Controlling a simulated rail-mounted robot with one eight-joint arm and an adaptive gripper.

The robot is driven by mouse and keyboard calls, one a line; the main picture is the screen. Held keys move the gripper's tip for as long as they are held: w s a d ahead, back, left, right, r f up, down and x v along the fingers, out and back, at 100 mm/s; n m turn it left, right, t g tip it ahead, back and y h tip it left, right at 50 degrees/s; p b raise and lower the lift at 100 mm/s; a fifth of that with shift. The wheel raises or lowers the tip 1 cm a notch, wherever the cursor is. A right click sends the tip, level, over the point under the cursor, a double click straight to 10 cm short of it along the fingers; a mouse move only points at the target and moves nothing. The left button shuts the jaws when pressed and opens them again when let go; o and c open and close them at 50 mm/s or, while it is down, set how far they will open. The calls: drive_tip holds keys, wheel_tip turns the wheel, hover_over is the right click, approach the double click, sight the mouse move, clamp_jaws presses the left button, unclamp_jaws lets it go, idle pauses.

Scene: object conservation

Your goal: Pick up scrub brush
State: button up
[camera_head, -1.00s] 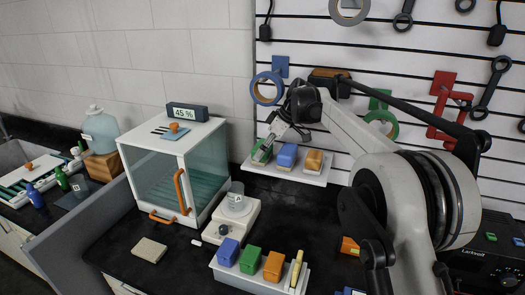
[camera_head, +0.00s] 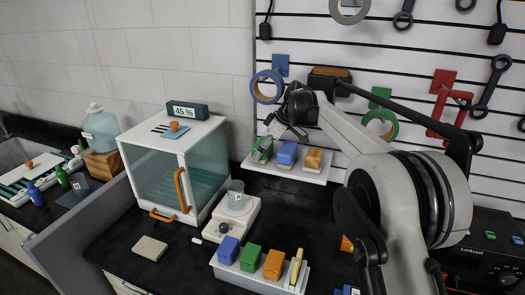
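A small wall shelf (camera_head: 312,177) holds a green block-shaped item (camera_head: 262,150), a blue one (camera_head: 287,154) and an orange-brown one (camera_head: 312,160) with pale undersides; they look like scrub brushes. My gripper (camera_head: 284,132) hangs just above the shelf's left end, close to the green item and partly in front of it. The fingers are small and dark here, and I cannot tell their opening or any contact. A slim wooden-handled brush (camera_head: 296,268) stands in the front white rack (camera_head: 228,272).
Blue (camera_head: 228,250), green (camera_head: 250,257) and orange (camera_head: 274,264) boxes stand in the front rack. A glass cabinet (camera_head: 170,165) and a scale with a beaker (camera_head: 236,208) stand left of the shelf. Tape rolls and tools hang on the wall behind my arm.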

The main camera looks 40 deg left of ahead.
drive_tip(key=shift+s+r+b, duration=0.1)
drive_tip(key=shift+r+b, duration=0.25)
drive_tip(key=shift+r, duration=0.4)
drive_tip(key=s+d+b, duration=0.2)
drive_tip(key=s+d, duration=0.1)
drive_tip(key=s, duration=0.5)
drive_tip(key=s+d+b, duration=0.2)
drive_tip(key=s, duration=0.7)
drive_tip(key=shift+d, duration=0.4)
drive_tip(key=o, duration=0.5)
drive_tip(key=shift+c, duration=1.2)
drive_tip(key=shift+w, duration=0.1)
drive_tip(key=shift+c, duration=0.2)
